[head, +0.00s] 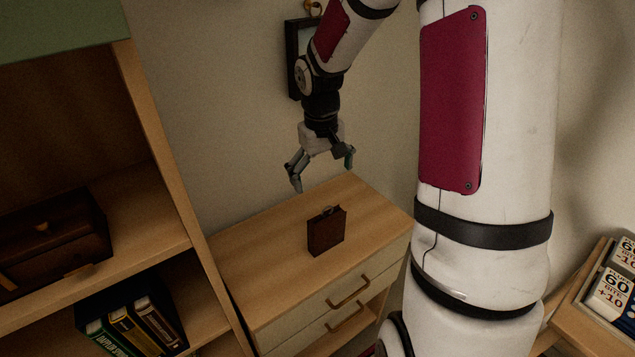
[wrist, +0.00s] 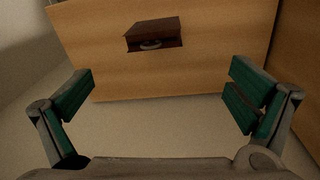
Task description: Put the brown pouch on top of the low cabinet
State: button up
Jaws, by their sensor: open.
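The brown pouch (head: 326,231) stands upright on top of the low wooden cabinet (head: 250,249), near the middle of the top, with a small handle on its upper edge. In the wrist view the pouch (wrist: 154,34) shows on the cabinet top (wrist: 215,60), beyond my open fingers. My gripper (head: 322,174) is open and empty, above and behind the pouch near the wall, apart from it. In the wrist view its two green-padded fingers (wrist: 160,100) are spread wide with nothing between them.
A wooden shelf unit (head: 160,140) stands left of the cabinet, holding a dark brown case (head: 60,245) and several books (head: 130,325). A dark frame (head: 293,60) hangs on the wall behind my arm. Boxes (head: 612,290) sit at the far right. The cabinet top around the pouch is clear.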

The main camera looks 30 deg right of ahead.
jog(key=s+a+r+t+h, duration=0.1)
jog(key=s+a+r, duration=0.3)
jog(key=r, duration=0.3)
jog(key=s+a+r+t, duration=0.1)
jog(key=s+a+r, duration=0.3)
jog(key=r, duration=0.3)
jog(key=s+a+r+t+y, duration=0.1)
jog(key=s+a+r, duration=0.1)
jog(key=s, duration=0.4)
jog(key=s+a+r+n+t, duration=0.1)
jog(key=s+a+r+t, duration=0.1)
jog(key=s+a, duration=0.3)
jog(key=shift+s+a+r+y, duration=0.2)
jog(key=shift+s+r+y, duration=0.2)
